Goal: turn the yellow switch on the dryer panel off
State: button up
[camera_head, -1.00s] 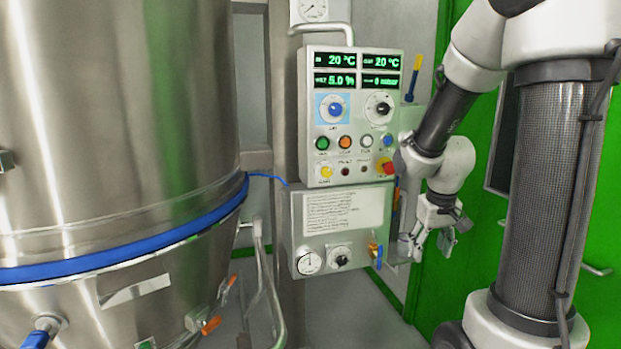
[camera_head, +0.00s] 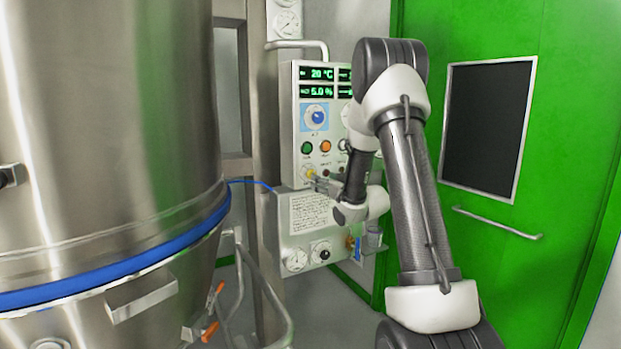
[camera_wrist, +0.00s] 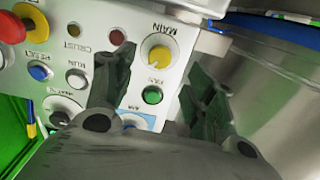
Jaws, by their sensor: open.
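The yellow switch (camera_wrist: 159,52) shows upside down in the wrist view, a round knob labelled MAIN on the pale dryer panel (camera_wrist: 185,45). In the head view the switch (camera_head: 308,173) sits at the panel's lower left. My gripper (camera_wrist: 157,61) is open and empty. Its two fingers spread to either side of the switch in the wrist view; I cannot tell whether either touches it. In the head view my gripper (camera_head: 322,182) is close to the panel, just right of the switch. The knob's setting is too small to read for certain.
A green button (camera_wrist: 152,95) and a blue selector (camera_head: 316,116) are on the same panel. A red emergency stop (camera_wrist: 10,28) sits on it, away from my fingers. The steel dryer vessel (camera_head: 110,120) stands at left. A green door (camera_head: 555,130) is at right.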

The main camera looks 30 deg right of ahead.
jog(key=w, duration=0.7)
jog(key=shift+w+a+r, duration=0.15)
jog(key=shift+w, duration=0.25)
jog(key=c, duration=1)
